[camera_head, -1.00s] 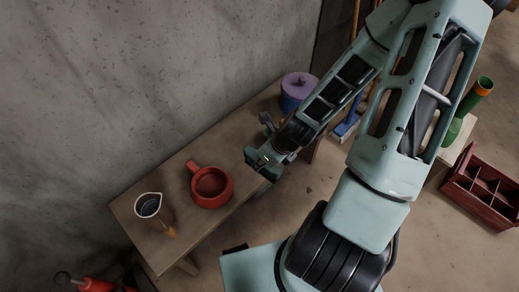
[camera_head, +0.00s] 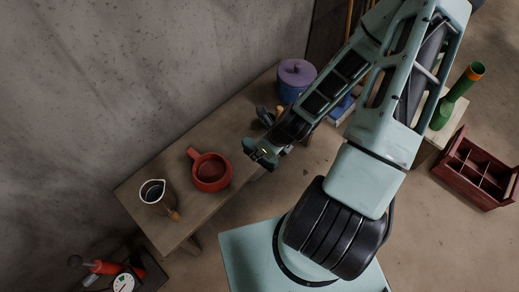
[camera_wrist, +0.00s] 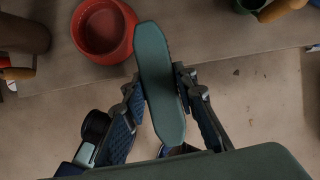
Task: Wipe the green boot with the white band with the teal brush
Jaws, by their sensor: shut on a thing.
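The teal brush (camera_wrist: 160,80) is held between the two fingers of my gripper (camera_wrist: 157,92) in the wrist view. Its long, rounded teal back faces the camera; any bristles are hidden. A green boot (camera_head: 442,114) stands on a pale stool at the right, well away from my gripper. Its top shows an orange band; I see no white band on it.
The bench (camera_head: 205,220) carries a brown jug (camera_head: 153,191), the red mug (camera_head: 210,171) and a blue pot with a purple lid (camera_head: 296,78). A red divided crate (camera_head: 478,172) lies on the floor at right. A concrete wall (camera_head: 130,80) backs the bench.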

